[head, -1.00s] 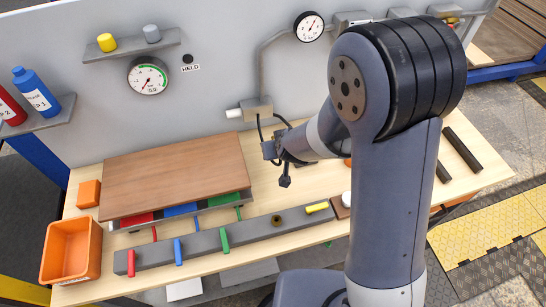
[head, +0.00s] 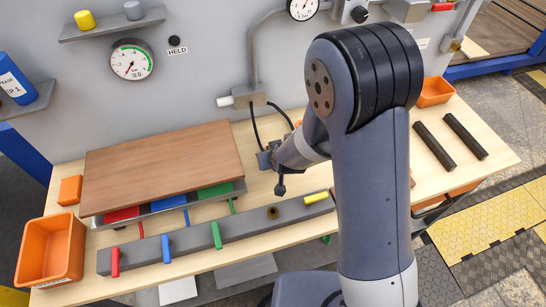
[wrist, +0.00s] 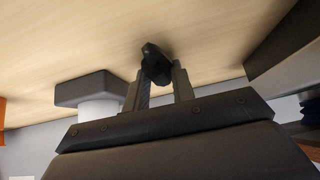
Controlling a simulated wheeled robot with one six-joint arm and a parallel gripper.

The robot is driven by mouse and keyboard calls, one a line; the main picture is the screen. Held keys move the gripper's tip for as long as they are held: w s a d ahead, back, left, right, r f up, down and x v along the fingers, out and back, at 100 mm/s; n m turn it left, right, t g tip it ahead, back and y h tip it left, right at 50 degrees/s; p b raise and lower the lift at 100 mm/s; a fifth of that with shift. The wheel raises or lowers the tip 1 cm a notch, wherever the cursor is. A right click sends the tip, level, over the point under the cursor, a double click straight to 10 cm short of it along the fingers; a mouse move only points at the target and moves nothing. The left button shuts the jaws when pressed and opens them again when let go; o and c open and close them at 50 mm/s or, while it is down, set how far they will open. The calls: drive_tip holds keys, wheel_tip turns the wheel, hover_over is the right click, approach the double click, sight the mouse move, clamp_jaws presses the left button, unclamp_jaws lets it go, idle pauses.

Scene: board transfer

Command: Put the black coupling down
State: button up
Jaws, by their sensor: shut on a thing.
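My gripper (head: 267,160) is shut on the black coupling (head: 280,188), which hangs below the fingers in the head view. In the wrist view my gripper (wrist: 158,88) has its two fingers on either side of the black coupling (wrist: 155,62). The coupling is over the pale wooden tabletop (head: 258,193), between the brown board and my arm. I cannot tell whether it touches the table.
A grey rail (head: 190,240) with coloured pegs runs in front. A brown board (head: 160,170) lies on the left. An orange bin (head: 68,250) stands at the far left, and dark bars (head: 435,146) lie at the right. A valve box (head: 246,100) sits on the wall behind.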

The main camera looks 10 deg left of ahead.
drive_tip(key=shift+f, duration=0.1)
drive_tip(key=o, duration=1)
drive_tip(key=shift+s+r, duration=0.1)
drive_tip(key=shift+r, duration=0.3)
drive_tip(key=p+v, duration=0.3)
drive_tip(key=v, duration=0.8)
drive_tip(key=shift+s+p, duration=0.25)
drive_tip(key=shift+p, duration=0.15)
drive_tip(key=shift+w+d, duration=0.1)
